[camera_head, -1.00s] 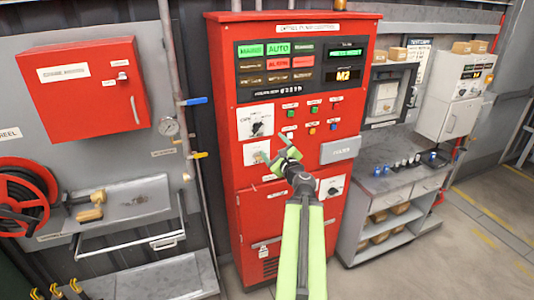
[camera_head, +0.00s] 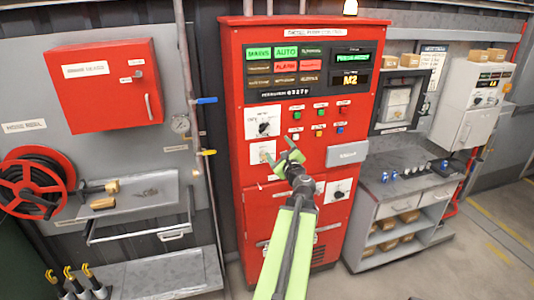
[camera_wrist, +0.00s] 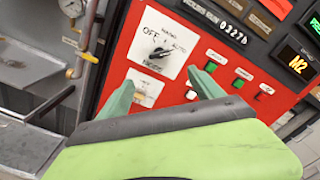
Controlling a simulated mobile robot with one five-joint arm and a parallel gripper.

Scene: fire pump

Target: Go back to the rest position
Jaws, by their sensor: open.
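My gripper (camera_head: 285,158) is raised in front of the red pump control cabinet (camera_head: 240,120), with its green fingers spread apart and nothing between them. In the wrist view my gripper (camera_wrist: 162,92) shows two open green fingers below a rotary selector switch (camera_wrist: 160,53) marked OFF and AUTO. The selector (camera_head: 264,128) sits on a white plate in the head view. A second white-plated switch (camera_head: 262,152) lies just below it, partly behind a finger in the wrist view. I cannot tell exactly how far the fingers are from the panel, but no grip on anything shows.
A hose reel (camera_head: 35,185), a red wall box (camera_head: 112,85) and a metal shelf (camera_head: 140,205) stand left. A grey workbench (camera_head: 395,185) with small knobs stands right, with a grey wall unit (camera_head: 470,100) above. Open floor (camera_head: 470,260) lies at the lower right.

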